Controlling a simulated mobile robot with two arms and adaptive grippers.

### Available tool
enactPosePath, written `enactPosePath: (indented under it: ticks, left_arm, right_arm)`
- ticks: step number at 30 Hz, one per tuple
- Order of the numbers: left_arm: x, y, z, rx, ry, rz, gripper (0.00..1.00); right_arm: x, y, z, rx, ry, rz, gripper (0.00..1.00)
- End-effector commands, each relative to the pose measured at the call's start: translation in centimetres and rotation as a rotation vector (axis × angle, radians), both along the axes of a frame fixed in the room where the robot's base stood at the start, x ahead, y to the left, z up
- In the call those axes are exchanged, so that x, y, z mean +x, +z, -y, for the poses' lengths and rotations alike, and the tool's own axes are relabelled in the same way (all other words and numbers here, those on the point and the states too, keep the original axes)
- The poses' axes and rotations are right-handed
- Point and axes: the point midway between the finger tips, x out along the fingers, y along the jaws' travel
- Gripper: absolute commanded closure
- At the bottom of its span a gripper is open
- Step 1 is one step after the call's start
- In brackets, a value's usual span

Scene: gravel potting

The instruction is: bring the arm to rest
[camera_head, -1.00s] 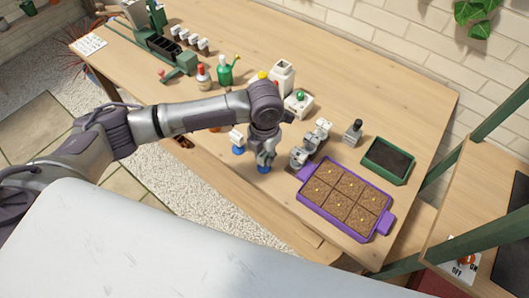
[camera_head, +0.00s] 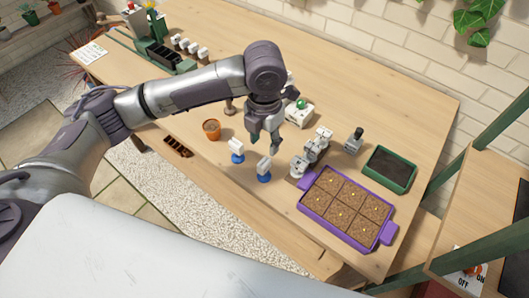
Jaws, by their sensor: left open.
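My left arm reaches in from the left across the front of the wooden table (camera_head: 400,110). Its gripper (camera_head: 265,145) points down, open and empty, with its fingers dark greenish at the tips. It appears above the table, behind two small white blocks on blue round bases. The nearer block (camera_head: 264,166) is just below the fingers in the picture, and the other block (camera_head: 236,149) is to their left. I cannot tell the exact height of the fingers over the table. My right gripper is not in view.
A terracotta pot (camera_head: 211,131) stands left of the blocks. Right are grey-white devices (camera_head: 312,150), a purple tray (camera_head: 387,233) of soil cells, a dark-topped bottle (camera_head: 354,141) and a green tray (camera_head: 367,165). A white box (camera_head: 300,113) stands behind the gripper. The back right tabletop is clear.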

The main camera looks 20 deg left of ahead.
Motion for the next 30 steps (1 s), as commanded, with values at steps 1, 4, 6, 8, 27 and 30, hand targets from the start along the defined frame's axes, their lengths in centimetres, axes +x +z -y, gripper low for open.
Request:
enactPosePath:
  ticks: [1,4,6,8,27,30]
  left_arm:
    - [0.1,0.7,0.0,0.000,0.000,0.004,0.53]
    - [0.1,1.5,0.0,0.000,0.001,0.001,0.53]
    - [0.1,1.9,0.0,0.000,0.001,0.001,0.53]
    - [0.0,2.0,0.0,0.000,0.001,0.001,0.53]
    - [-1.2,0.4,1.7,-0.049,0.108,0.003,0.53]
    - [-2.9,-1.6,4.1,-0.134,0.314,0.005,0.53]
  right_arm:
    - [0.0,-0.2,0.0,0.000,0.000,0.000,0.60]
    - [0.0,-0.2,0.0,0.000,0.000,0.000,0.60]
    - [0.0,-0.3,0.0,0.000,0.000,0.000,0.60]
    - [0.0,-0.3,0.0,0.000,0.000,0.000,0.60]
    - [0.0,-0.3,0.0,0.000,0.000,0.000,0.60]
    - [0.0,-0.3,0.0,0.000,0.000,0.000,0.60]
